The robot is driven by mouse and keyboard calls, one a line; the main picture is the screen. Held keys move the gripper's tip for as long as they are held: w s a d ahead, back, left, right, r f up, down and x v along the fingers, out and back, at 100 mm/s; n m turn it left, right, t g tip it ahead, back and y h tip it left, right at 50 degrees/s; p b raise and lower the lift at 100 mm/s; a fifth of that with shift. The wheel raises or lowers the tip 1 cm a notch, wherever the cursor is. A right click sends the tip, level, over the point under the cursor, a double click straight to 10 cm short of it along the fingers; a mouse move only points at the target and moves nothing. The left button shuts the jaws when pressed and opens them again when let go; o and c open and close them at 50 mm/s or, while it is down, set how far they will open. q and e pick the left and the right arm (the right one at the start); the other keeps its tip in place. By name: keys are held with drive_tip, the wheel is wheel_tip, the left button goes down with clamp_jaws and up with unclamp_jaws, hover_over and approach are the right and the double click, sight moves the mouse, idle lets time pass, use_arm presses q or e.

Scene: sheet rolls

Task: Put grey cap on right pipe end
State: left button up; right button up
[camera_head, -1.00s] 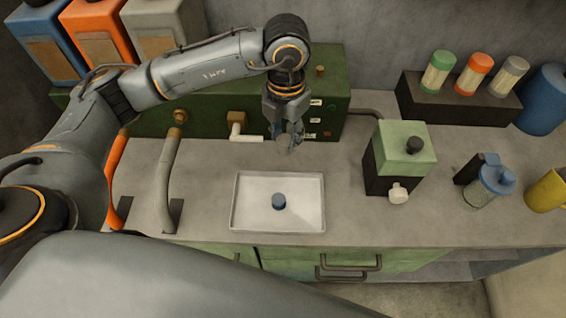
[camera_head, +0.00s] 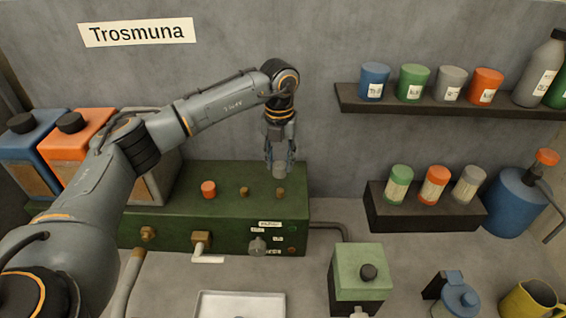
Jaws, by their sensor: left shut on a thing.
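My left gripper (camera_head: 279,166) is shut on the grey cap (camera_head: 279,172), which shows at its fingertips. It hangs over the green box (camera_head: 175,220). Short brass-coloured pipe ends stand on top of the box. The right pipe end (camera_head: 280,193) is just below the grey cap in the picture, and a small gap seems to show between them. The middle pipe end (camera_head: 244,192) is bare. An orange cap (camera_head: 208,189) sits at the left position. My right gripper is not in view.
A white tray (camera_head: 204,300) shows at the bottom edge. A pale green-topped box (camera_head: 358,267) stands to the right. A wall shelf (camera_head: 440,102) holds several containers.

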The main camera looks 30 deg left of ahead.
sight(281, 190)
use_arm(q)
drive_tip(key=shift+f+b, duration=0.35)
drive_tip(key=shift+f, duration=0.35)
drive_tip(key=shift+f+b, duration=1)
drive_tip(key=shift+f, duration=0.7)
drive_tip(key=shift+w+f+b, duration=0.1)
drive_tip(key=shift+f+b, duration=1.05)
drive_tip(key=shift+f, duration=0.5)
drive_tip(key=shift+d, duration=0.1)
drive_tip(key=o, duration=1)
drive_tip(key=shift+r, duration=0.15)
wheel_tip(281, 190, up, 12)
drive_tip(key=shift+f, duration=0.1)
drive_tip(key=shift+f, duration=0.1)
